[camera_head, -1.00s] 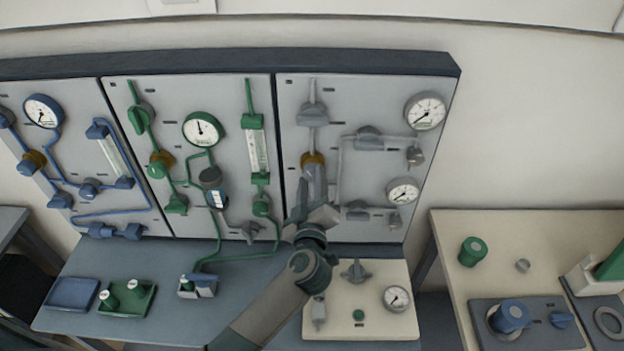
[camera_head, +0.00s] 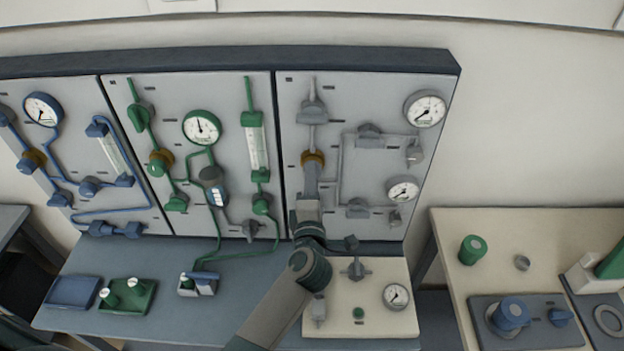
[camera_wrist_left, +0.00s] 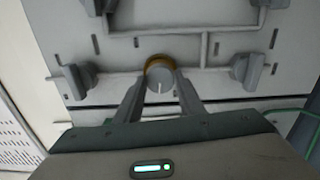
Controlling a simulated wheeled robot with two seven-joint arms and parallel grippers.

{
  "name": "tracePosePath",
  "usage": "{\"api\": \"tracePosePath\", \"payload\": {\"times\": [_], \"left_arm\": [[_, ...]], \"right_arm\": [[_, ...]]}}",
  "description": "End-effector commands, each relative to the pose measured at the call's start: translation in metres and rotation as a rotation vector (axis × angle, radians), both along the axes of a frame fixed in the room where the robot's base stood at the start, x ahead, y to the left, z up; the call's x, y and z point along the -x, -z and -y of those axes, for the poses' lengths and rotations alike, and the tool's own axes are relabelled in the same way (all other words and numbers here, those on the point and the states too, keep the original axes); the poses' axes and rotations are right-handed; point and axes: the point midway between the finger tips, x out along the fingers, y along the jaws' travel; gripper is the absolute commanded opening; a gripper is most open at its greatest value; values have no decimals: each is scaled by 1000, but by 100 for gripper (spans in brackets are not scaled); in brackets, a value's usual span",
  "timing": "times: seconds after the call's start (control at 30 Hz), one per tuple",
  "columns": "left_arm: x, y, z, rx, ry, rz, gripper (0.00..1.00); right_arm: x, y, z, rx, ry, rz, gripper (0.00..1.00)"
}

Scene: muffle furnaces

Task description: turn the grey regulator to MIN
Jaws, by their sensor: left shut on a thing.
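The grey regulator is a round grey knob with a brass collar on the right panel. In the head view, its brass collar (camera_head: 313,157) shows just above my left gripper (camera_head: 311,172), which hides most of the knob. In the left wrist view, the grey regulator (camera_wrist_left: 161,80) sits between the two fingers of my left gripper (camera_wrist_left: 160,92), with a pale mark line on its face. My left gripper is shut on the knob from both sides. I cannot read any MIN label. My right gripper is not in view.
The grey panel (camera_head: 360,225) also carries an upper gauge (camera_head: 425,108), a lower gauge (camera_head: 403,189) and several grey valves near the regulator. Green and blue panels stand to the left. A cream board (camera_head: 345,330) with a gauge lies below my arm.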

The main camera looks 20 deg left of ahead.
Motion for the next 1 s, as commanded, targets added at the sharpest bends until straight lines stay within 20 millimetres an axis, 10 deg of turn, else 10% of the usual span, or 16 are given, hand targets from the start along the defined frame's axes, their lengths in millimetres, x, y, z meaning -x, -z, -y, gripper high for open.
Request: {"api": "tracePosePath", "payload": {"times": [0.73,0.8,1.0], "left_arm": [[0,2,0,121,-1,32,13],[0,2,0,121,-1,32,50],[0,1,0,120,0,32,54]], "right_arm": [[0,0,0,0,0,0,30],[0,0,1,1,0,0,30],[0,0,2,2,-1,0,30]]}}
